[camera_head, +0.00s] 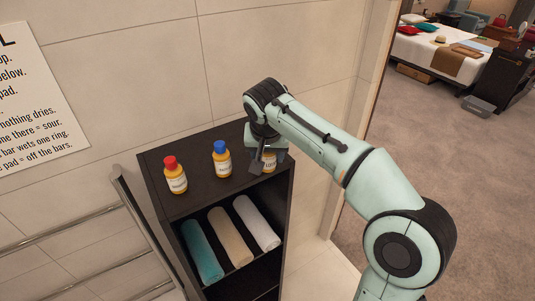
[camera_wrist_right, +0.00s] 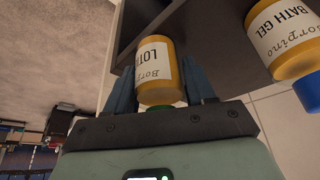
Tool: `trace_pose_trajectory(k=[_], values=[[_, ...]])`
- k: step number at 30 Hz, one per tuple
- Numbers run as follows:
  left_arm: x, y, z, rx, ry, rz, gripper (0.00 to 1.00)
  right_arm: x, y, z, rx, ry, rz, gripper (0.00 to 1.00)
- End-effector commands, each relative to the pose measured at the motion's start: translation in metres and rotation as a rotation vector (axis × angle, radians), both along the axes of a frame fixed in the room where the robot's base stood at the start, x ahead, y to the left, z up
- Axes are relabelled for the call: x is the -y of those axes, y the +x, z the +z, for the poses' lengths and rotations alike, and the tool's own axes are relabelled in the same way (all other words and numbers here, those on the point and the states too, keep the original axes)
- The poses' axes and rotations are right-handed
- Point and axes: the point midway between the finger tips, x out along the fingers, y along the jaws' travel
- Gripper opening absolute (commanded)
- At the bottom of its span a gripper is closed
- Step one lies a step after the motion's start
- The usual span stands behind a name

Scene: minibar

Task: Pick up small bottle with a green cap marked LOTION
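The LOTION bottle (camera_wrist_right: 158,62) is yellow with a white label and a green cap (camera_wrist_right: 160,108). In the right wrist view, which is upside down, it sits between the two fingers of my right gripper (camera_wrist_right: 160,88), its cap toward the palm. The fingers are close along both sides; whether they press on it I cannot tell. In the head view the bottle (camera_head: 269,161) is at the right end of the dark shelf top (camera_head: 190,153), partly hidden by my right gripper (camera_head: 262,158), which comes from above. My left gripper is not in view.
A blue-capped BATH GEL bottle (camera_head: 222,161) stands to the left on the shelf top, and a red-capped bottle (camera_head: 175,176) farther left. Rolled towels (camera_head: 230,237) lie below. A metal rail rack (camera_head: 75,225) is left of the shelf; a tiled wall (camera_head: 150,75) is behind.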

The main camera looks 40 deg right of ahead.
Motion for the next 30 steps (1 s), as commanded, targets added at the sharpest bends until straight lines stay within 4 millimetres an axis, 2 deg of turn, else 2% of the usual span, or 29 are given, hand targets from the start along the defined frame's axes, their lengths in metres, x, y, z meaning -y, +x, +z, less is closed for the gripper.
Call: trace_pose_trajectory(k=[1,2,10,14,17,24,30], values=[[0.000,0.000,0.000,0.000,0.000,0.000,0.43,0.000,0.000,0.000,0.000,0.000,0.000,0.72],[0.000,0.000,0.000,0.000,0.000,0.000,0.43,0.000,0.000,0.000,0.000,0.000,0.000,0.79],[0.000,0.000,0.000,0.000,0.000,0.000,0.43,0.000,0.000,0.000,0.000,0.000,0.000,0.79],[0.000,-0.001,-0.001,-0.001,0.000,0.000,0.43,-0.002,-0.002,0.007,0.003,-0.001,0.001,0.79],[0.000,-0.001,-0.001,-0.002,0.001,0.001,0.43,-0.006,-0.006,0.021,0.005,-0.001,0.001,0.79],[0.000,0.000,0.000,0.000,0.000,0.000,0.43,-0.020,-0.021,0.072,0.007,0.001,0.002,0.79],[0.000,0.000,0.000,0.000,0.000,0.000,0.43,-0.030,-0.033,0.106,0.004,0.001,0.002,0.79]])
